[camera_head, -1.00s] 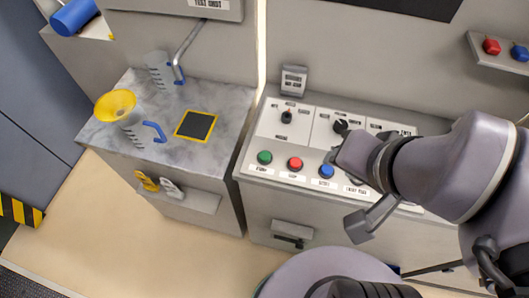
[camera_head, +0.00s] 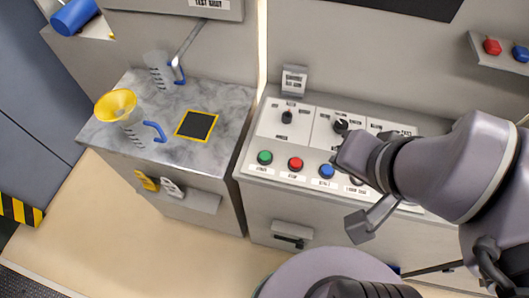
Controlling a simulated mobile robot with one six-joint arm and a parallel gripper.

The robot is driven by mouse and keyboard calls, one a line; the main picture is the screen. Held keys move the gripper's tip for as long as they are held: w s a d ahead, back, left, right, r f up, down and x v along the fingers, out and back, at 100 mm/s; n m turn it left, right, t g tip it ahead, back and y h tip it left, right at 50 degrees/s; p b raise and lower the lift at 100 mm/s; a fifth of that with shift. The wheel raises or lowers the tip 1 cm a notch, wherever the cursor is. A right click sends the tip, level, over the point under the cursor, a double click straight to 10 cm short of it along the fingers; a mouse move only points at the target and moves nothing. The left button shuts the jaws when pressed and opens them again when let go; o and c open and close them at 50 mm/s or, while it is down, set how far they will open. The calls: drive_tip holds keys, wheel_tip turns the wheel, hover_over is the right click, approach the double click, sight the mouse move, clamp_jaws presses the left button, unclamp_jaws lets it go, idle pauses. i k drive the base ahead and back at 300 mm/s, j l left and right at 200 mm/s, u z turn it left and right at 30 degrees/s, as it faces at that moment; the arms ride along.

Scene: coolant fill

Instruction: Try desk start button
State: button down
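The control desk (camera_head: 262,205) stands right of centre with a sloped panel. A green button (camera_head: 264,157) is at the panel's front left, and its small label is too blurred to read surely. A red button (camera_head: 295,163) and a blue button (camera_head: 326,171) sit to its right in the same row. My arm reaches in from the right, over the right part of the panel. My gripper (camera_head: 345,160) is near the black knob (camera_head: 341,126), right of the blue button and apart from the green one. Its fingers are largely hidden by the wrist, so their opening does not show.
Left of the desk, a marble-topped bench (camera_head: 100,128) holds a jug with a yellow funnel (camera_head: 116,103), another clear jug (camera_head: 158,68) and a yellow-edged black pad (camera_head: 197,125). A shelf with red and blue items (camera_head: 492,47) is upper right.

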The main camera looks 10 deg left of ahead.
sight(266, 156)
drive_tip(key=k+j+z, duration=0.25)
drive_tip(key=j, duration=0.15)
drive_tip(key=k+j+z, duration=0.1)
drive_tip(key=j+z, duration=0.2)
drive_tip(key=k+j+z, duration=0.25)
drive_tip(key=j, duration=0.2)
